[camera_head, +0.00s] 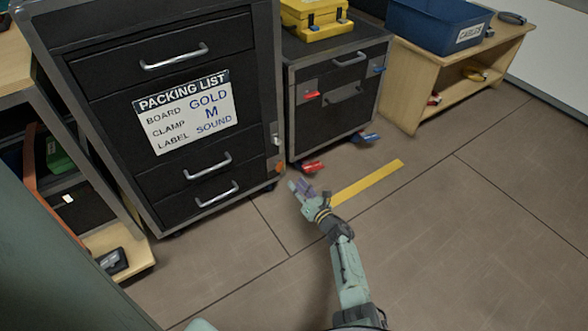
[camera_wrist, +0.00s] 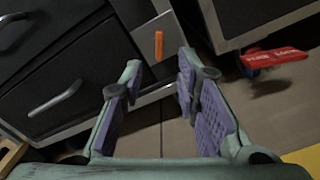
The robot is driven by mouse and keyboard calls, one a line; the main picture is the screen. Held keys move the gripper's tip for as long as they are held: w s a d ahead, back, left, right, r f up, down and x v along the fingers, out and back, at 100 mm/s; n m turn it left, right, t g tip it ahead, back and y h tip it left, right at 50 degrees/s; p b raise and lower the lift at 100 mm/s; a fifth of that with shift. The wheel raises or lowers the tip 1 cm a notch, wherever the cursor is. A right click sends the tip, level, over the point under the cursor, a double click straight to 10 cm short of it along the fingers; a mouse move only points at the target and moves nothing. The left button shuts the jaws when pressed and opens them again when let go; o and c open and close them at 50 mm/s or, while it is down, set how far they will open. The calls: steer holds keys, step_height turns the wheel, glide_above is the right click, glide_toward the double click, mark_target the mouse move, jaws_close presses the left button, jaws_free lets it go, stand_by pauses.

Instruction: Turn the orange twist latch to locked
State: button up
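The orange twist latch (camera_wrist: 159,45) shows in the wrist view as a short bar standing roughly upright on a pale metal plate at the edge of the black drawer cabinet (camera_wrist: 72,62). In the head view the latch (camera_head: 278,168) is a small orange spot low on the cabinet's right corner. My gripper (camera_wrist: 158,92) is open, with purple pads apart and nothing between them. In the wrist view the latch lies beyond the fingertips, between them in the picture and apart from them. In the head view my gripper (camera_head: 300,190) is low, just right of the cabinet's lower corner.
A second black case (camera_head: 338,85) with red and blue foot pedals stands right of the cabinet, across a narrow gap. A red pedal (camera_wrist: 275,57) is near my right finger. A wooden shelf (camera_head: 440,65) stands farther right. The floor (camera_head: 450,230) is clear.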

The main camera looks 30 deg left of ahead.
mark_target(281, 167)
steer(key=b+x, duration=0.7)
steer(key=x, duration=0.3)
steer(key=shift+a, duration=0.35)
jaws_close()
